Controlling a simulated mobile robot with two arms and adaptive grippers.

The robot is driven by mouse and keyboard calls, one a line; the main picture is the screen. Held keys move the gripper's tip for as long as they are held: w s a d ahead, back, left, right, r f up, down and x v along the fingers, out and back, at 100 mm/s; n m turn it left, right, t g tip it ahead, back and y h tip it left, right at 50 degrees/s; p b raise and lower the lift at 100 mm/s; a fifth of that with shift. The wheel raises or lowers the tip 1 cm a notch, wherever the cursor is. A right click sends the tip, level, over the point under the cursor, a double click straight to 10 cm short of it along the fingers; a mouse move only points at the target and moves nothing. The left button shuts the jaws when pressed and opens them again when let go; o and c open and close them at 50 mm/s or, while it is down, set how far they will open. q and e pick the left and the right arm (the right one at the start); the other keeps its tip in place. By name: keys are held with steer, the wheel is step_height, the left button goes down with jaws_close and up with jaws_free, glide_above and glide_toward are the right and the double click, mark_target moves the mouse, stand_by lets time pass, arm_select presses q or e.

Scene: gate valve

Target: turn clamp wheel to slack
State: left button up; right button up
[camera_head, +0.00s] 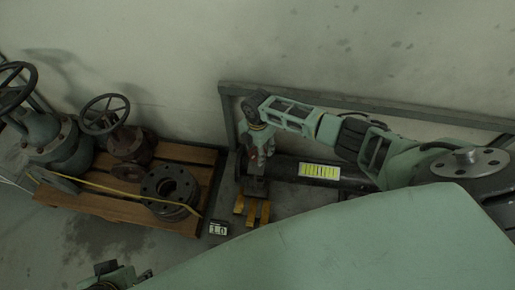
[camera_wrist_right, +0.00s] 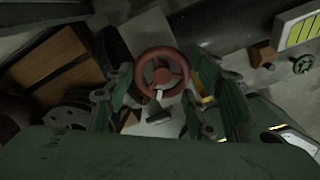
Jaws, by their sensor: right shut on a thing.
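The clamp wheel (camera_wrist_right: 161,74), a dull red spoked handwheel, is at the centre of the right wrist view, above a grey plate.
A wooden pallet (camera_head: 100,202) at the left holds valves with dark handwheels (camera_head: 104,114) and a flange (camera_head: 170,188). A dark pipe with a yellow striped label (camera_head: 320,171) lies right of the clamp. A grey frame rail (camera_head: 300,92) runs behind my right arm.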

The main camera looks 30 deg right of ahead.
steer(key=shift+w+d+r, duration=0.1)
steer(key=shift+w+r, duration=0.05)
steer(key=shift+w, duration=0.1)
steer(key=o, duration=0.9)
steer(key=shift+c, duration=0.2)
steer(key=shift+o, duration=1.2)
steer(key=shift+s, duration=0.1)
step_height(320, 180, up, 12)
